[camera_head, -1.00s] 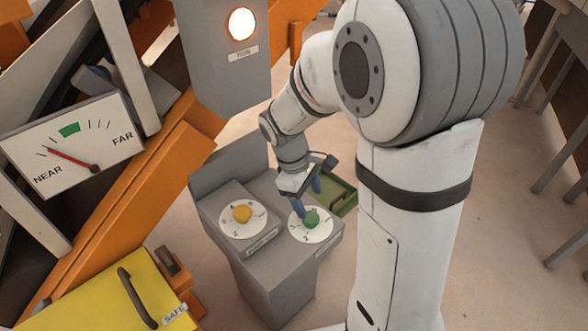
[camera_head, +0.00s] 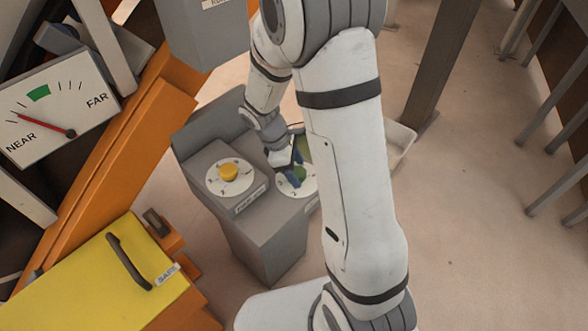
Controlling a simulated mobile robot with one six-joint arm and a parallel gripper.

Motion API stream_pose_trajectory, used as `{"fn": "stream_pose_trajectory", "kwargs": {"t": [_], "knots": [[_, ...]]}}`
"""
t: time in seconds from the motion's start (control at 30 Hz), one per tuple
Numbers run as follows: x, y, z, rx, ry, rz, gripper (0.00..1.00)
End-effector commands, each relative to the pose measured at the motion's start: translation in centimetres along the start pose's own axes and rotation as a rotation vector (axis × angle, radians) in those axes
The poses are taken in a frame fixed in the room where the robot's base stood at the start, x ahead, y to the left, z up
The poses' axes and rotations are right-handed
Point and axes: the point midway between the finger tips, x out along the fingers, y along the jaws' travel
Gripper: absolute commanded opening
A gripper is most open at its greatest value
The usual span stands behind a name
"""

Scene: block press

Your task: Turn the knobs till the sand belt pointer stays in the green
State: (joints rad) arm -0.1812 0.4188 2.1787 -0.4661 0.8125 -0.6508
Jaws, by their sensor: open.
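The dial gauge (camera_head: 50,150) at the upper left is marked NEAR and FAR. Its red pointer (camera_head: 45,124) rests on the NEAR side, left of the green band (camera_head: 38,93). A grey pedestal (camera_head: 262,240) carries two knobs on white numbered discs. The yellow knob (camera_head: 229,172) is on the left and stands clear of my arm.
A yellow cover (camera_head: 85,285) with a dark handle and a SAFE label is at the lower left. An orange beam (camera_head: 125,150) runs beside the pedestal. A pale tray (camera_head: 402,143) shows behind my arm. Grey legs stand at right; the floor between is open.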

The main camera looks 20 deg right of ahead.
Motion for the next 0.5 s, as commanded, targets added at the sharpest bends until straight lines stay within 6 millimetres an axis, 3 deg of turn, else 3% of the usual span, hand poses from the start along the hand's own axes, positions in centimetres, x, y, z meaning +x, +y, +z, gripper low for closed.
{"fn": "stream_pose_trajectory", "kwargs": {"t": [0.23, 0.5], "knots": [[0.03, -0.02, 0.0, 0.0, 0.0, 0.0, 0.62], [0.01, -0.03, -0.03, -0.001, 0.0, 0.0, 0.4]]}}
